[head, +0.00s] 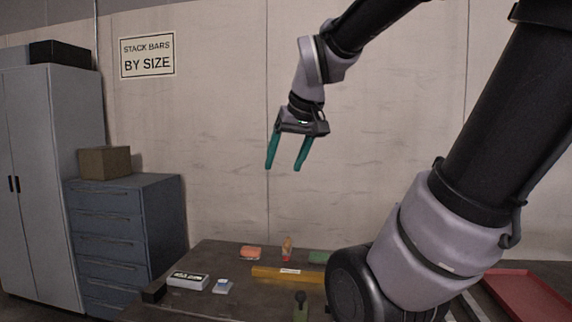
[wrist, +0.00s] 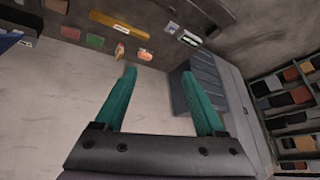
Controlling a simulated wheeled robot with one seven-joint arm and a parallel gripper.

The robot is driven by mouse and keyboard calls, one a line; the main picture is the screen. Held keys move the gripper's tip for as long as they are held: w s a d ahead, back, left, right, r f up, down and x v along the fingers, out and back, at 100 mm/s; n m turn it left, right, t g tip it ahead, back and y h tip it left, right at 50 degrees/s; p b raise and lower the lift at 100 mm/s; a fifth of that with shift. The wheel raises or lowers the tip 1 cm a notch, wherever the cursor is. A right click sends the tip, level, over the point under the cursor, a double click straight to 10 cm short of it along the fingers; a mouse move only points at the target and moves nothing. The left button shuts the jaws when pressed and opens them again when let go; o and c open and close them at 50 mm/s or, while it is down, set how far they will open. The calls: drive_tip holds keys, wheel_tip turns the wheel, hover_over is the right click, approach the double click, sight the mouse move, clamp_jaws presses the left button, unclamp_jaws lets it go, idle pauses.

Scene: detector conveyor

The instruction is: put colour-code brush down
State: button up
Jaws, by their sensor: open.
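My gripper (head: 286,166) is raised high above the table in front of the wall, with its two teal fingers apart and nothing between them. The wrist view also shows the open, empty fingers (wrist: 168,100). I cannot tell for sure which thing is the colour-code brush. A small upright orange and tan item (head: 287,249) stands on the dark table (head: 215,257), behind a long yellow bar (head: 275,274); it also shows in the wrist view (wrist: 119,51). An olive piece with a dark knob (head: 300,306) is at the table's front edge. My gripper is well apart from all of them.
On the table are an orange block (head: 251,253), a green block (head: 319,257), a white labelled box (head: 188,281) and a small white-blue item (head: 222,287). A red tray (head: 528,296) lies at right. A blue drawer cabinet (head: 125,230) stands left. My arm hides the table's right part.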

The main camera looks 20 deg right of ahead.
drive_tip(key=s+m, duration=0.1)
drive_tip(key=s+a+m, duration=0.1)
drive_tip(key=s, duration=0.1)
drive_tip(key=s+y, duration=0.1)
drive_tip(key=shift+s+a+f+m+t, duration=0.2)
drive_tip(key=shift+a+m+t, duration=0.1)
drive_tip(key=shift+a+m, duration=0.1)
drive_tip(key=shift+w+r, duration=0.1)
drive_tip(key=shift+w, duration=0.05)
idle(0.8)
